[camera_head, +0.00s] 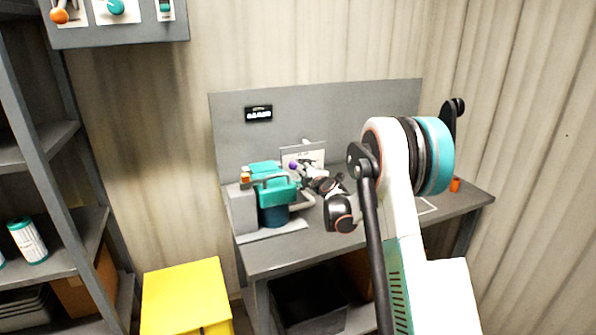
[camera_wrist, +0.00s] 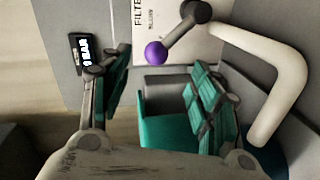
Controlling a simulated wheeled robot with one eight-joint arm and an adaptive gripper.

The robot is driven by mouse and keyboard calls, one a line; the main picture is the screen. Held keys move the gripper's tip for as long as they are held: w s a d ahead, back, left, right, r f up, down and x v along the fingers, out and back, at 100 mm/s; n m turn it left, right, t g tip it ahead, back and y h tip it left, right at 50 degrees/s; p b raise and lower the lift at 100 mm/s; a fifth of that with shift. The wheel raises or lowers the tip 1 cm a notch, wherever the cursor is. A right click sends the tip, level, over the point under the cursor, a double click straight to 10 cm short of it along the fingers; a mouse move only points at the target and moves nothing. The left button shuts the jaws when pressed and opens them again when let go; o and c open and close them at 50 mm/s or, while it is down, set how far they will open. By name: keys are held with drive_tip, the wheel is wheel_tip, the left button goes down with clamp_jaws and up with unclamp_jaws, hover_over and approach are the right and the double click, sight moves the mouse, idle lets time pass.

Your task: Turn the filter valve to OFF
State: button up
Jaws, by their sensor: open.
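The filter valve is a dark lever with a purple ball knob (camera_wrist: 156,52) on its end. It is mounted in front of a white plate (camera_wrist: 146,18) with partly visible "FILTER" lettering, which is sideways in the wrist view. In the head view the purple knob (camera_head: 293,166) shows small, at the left of the plate (camera_head: 303,155). My gripper (camera_wrist: 160,98) is open and empty, with its teal-padded fingers apart. The knob appears just beyond the gap between the fingertips, with no clear contact. In the head view my gripper (camera_head: 312,174) is beside the knob, partly hidden by its own links.
A teal-lidded filter unit (camera_head: 275,190) stands close to my gripper on the grey bench (camera_head: 285,255). A pale curved pipe (camera_wrist: 290,75) runs beside the valve. A small display (camera_head: 259,113) is on the back panel. A yellow box (camera_head: 185,292) stands left of the bench.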

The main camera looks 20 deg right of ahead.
drive_tip(key=shift+s+r, duration=0.2)
drive_tip(key=shift+s, duration=0.8)
drive_tip(key=shift+s+r, duration=0.15)
drive_tip(key=shift+s, duration=0.85)
